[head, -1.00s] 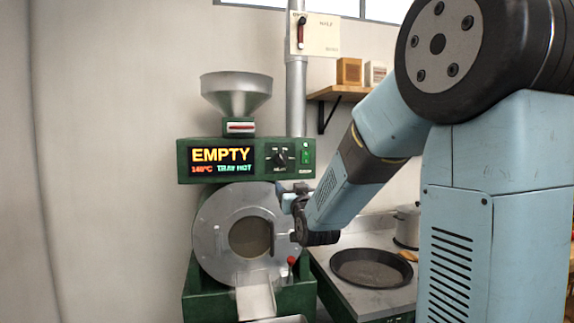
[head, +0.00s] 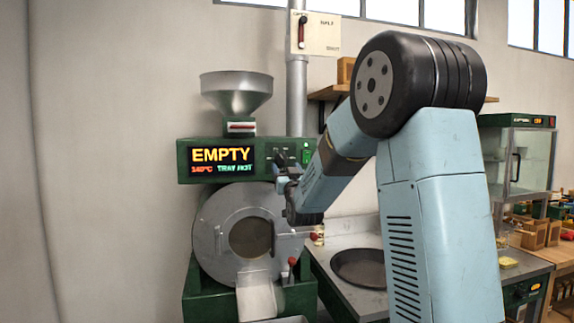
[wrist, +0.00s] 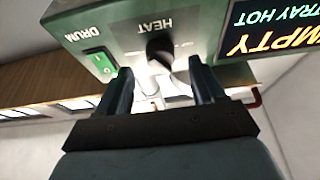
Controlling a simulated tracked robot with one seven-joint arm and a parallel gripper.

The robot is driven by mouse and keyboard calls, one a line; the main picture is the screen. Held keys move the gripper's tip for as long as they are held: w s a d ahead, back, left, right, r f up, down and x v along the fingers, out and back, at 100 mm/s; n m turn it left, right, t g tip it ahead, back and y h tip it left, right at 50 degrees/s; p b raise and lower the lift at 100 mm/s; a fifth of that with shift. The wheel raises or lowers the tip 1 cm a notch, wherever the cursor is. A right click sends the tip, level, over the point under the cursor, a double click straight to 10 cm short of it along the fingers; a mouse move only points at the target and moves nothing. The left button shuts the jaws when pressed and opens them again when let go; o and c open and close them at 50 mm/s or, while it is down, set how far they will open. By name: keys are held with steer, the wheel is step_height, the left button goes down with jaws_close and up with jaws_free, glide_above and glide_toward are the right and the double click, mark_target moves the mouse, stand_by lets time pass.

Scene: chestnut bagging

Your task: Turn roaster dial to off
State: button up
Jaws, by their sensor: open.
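The roaster's control box (head: 183,160) is green, with a lit screen (head: 221,160) reading EMPTY, 140°C and TRAY HOT. The black heat dial (wrist: 160,48) sits on a pale panel under the label HEAT, upside down in the wrist view. My gripper (wrist: 159,72) is open and empty, with its two dark fingers on either side of the dial's line, their tips close to the panel. I cannot tell whether they touch the dial. In the head view my gripper (head: 283,180) is just below the dial area, which it partly hides.
A green DRUM switch (wrist: 97,60) is beside the dial. Below are the round roaster drum door (head: 212,235) and a red-knobbed lever (head: 292,262). A hopper (head: 236,92) stands above. A dark pan (head: 360,268) lies on the counter at right.

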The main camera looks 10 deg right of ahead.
mark_target(285, 161)
steer(key=shift+x, duration=2.2)
steer(key=shift+c, duration=0.4)
steer(key=c, duration=0.9)
steer(key=shift+d, duration=0.3)
steer(key=shift+c, duration=0.4)
steer(key=shift+a+r, duration=0.1)
steer(key=shift+a, duration=0.05)
steer(key=shift+n, duration=0.5)
steer(key=n+y, duration=0.2)
steer(key=n, duration=0.2)
steer(key=n+g+y, duration=0.1)
steer(key=n+y, duration=0.1)
steer(key=n, duration=0.2)
steer(key=shift+d+r+y, duration=0.15)
steer(key=shift+d+y, duration=0.05)
steer(key=shift+y, duration=0.1)
steer(key=n+g+y, duration=0.1)
steer(key=n, duration=0.2)
steer(key=n+g+y, duration=0.1)
steer(key=n, duration=0.3)
steer(key=shift+r, duration=0.2)
steer(key=shift+n, duration=0.3)
